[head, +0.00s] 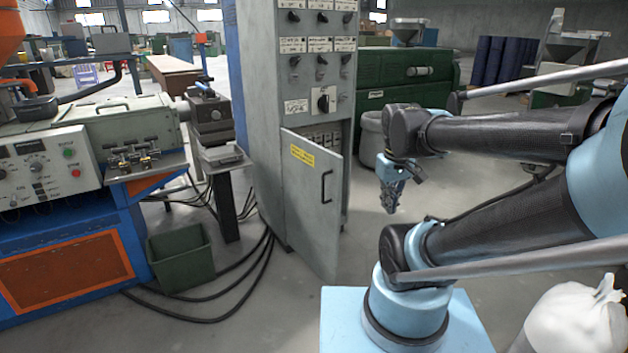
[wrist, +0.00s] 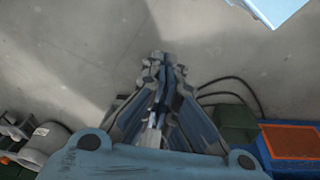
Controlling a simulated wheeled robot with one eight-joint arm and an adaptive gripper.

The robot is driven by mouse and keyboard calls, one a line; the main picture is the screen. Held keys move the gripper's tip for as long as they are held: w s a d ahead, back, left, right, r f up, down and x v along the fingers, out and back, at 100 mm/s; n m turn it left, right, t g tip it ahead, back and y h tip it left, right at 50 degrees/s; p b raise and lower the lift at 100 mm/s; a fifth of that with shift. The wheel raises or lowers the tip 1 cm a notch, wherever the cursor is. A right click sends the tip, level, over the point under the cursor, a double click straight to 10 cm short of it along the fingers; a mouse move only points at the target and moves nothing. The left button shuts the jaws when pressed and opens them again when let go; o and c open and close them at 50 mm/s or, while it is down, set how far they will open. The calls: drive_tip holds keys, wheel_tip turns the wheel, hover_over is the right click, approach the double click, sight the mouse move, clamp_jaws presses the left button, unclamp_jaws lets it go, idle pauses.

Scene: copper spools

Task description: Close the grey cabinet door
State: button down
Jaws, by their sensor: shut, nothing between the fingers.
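The grey cabinet (head: 262,110) stands upright in the middle of the head view, with knobs and switches on its upper front. Its grey door (head: 308,215) is on the lower front and stands ajar, swung outward, with the inside showing above its slanted top edge. The door carries a yellow label (head: 302,155) and a dark bar handle (head: 326,187). My gripper (head: 390,208) points down, to the right of the door and apart from it. In the wrist view my gripper (wrist: 163,62) is shut and empty above the bare floor.
A green bin (head: 181,260) and black cables (head: 262,262) lie on the floor left of the door. A blue machine (head: 70,250) stands at the left. A grey round bin (head: 371,140) is behind my gripper. A white sack (head: 575,318) is at lower right.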

drive_tip(key=w+a+r+n+h, duration=0.1)
drive_tip(key=w+a+r+n, duration=0.2)
drive_tip(key=w+a+n, duration=0.3)
drive_tip(key=w+a+r+n, duration=0.3)
drive_tip(key=w+a+n, duration=0.15)
drive_tip(key=w, duration=0.45)
drive_tip(key=w+a+f+n+h, duration=0.15)
drive_tip(key=w+a+n, duration=0.3)
drive_tip(key=a, duration=0.45)
drive_tip(key=w+a+f+n, duration=0.2)
drive_tip(key=w+a+n, duration=0.25)
drive_tip(key=a, duration=0.35)
drive_tip(key=w+d+f, duration=0.3)
drive_tip(key=d+f, duration=0.2)
drive_tip(key=f, duration=0.4)
drive_tip(key=shift+w+d+f+g, duration=0.15)
drive_tip(key=shift+w+f+g, duration=0.1)
drive_tip(key=shift+w+g, duration=0.1)
